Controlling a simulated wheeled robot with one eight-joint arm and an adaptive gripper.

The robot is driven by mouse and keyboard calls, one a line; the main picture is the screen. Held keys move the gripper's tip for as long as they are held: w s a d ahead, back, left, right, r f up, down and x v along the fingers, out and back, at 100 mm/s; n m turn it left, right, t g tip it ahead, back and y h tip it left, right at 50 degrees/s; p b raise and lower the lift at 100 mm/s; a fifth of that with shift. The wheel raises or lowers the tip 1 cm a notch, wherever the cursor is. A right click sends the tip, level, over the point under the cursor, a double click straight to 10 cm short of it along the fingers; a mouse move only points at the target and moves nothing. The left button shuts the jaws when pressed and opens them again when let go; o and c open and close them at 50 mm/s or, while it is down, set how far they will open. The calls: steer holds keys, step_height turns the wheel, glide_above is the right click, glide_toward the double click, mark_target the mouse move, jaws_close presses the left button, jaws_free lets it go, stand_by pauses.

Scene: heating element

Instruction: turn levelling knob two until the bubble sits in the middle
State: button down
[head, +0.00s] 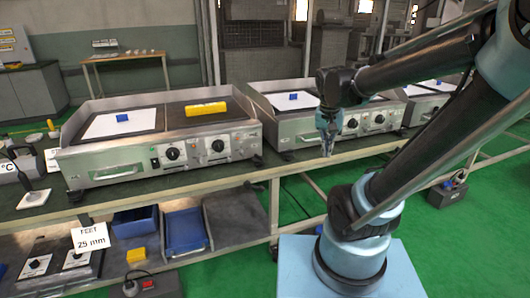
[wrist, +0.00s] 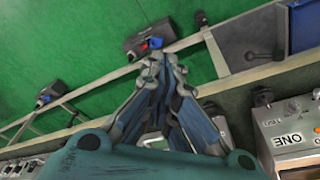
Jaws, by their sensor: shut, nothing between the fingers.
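My gripper (head: 328,146) is shut and empty, hanging fingers down at the bench's front edge, before the middle griddle (head: 310,140). In the wrist view its fingertips (wrist: 150,66) meet over the bench rail and green floor. The left griddle (head: 125,175) has front dials and a yellow bar (head: 205,108), perhaps a spirit level, on its dark plate. A blue block (head: 122,117) lies on its white sheet. No bubble can be made out. In the wrist view, a unit labelled ONE (wrist: 288,140) has a dark foot or knob (wrist: 262,97) beside it. I cannot tell which knob is number two.
The lower shelf holds blue trays (head: 184,232), a yellow block (head: 136,255), dial panels (head: 75,262) and a FEET 25 mm sign (head: 90,237). A third griddle (head: 425,105) stands at right. Grey boxes (head: 447,194) lie on the green floor, which is otherwise largely clear.

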steer(key=w+a+r+m, duration=0.1)
steer(key=w+a+m, duration=0.1)
steer(key=w+a, duration=0.45)
steer(key=m+h, duration=0.2)
steer(key=m, duration=0.2)
glide_above(259, 158)
step_height(259, 158, down, 5)
steer(key=shift+t, duration=0.4)
steer(key=x, duration=1)
